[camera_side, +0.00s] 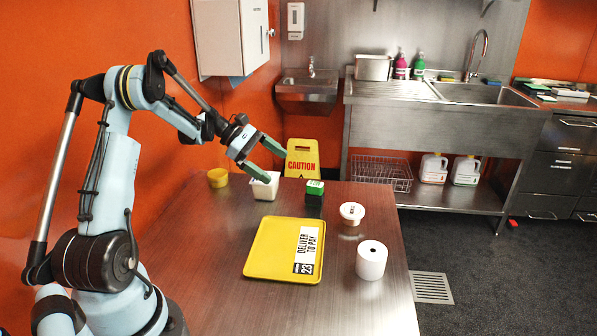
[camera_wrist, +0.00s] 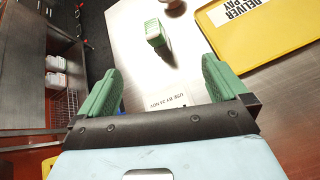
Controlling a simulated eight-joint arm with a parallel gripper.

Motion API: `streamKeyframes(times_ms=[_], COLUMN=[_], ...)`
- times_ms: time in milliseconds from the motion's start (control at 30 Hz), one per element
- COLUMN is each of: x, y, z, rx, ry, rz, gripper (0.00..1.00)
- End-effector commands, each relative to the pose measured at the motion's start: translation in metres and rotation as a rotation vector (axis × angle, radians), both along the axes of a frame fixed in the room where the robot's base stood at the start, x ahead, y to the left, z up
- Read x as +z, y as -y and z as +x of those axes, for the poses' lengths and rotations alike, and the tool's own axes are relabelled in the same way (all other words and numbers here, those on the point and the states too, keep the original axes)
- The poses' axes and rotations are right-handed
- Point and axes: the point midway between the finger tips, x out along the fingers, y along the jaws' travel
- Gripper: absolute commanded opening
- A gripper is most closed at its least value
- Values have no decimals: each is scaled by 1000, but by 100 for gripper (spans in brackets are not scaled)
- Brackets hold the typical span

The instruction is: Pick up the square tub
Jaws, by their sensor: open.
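The square tub (camera_side: 266,190) is white and stands upright on the steel table, near its far edge. My gripper (camera_side: 274,166) has green fingers, spread open and empty. In the side view it is over the tub, and the lower fingertip overlaps the tub's top edge; I cannot tell whether they touch. In the wrist view, a white surface printed "USE BY 24 NOV" (camera_wrist: 182,94) shows between the finger bases, apparently the tub. Its near part is hidden by my gripper body.
A green box (camera_side: 315,188) stands just right of the tub, and a yellow round container (camera_side: 218,178) to its left. A yellow tray (camera_side: 260,264) lies in front. A white round tub (camera_side: 352,213) and a white roll (camera_side: 371,262) stand right of the tray.

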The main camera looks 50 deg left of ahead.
Motion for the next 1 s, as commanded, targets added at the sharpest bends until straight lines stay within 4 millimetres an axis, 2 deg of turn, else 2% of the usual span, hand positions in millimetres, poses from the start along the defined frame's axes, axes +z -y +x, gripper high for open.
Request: streamKeyframes(times_ms=[33,100,233,400,833,1000], x=[-10,-19,-33,-42,-54,-60], y=[-17,-33,-52,-64,-43,-25], z=[-6,-14,-27,-37,-18,-3], rx=[42,83,131,159,162,159], ry=[-10,-19,-32,-41,-43,-44], rz=[-61,-138,-241,-309,-319,-319], gripper=[100,100,100,100,100,100])
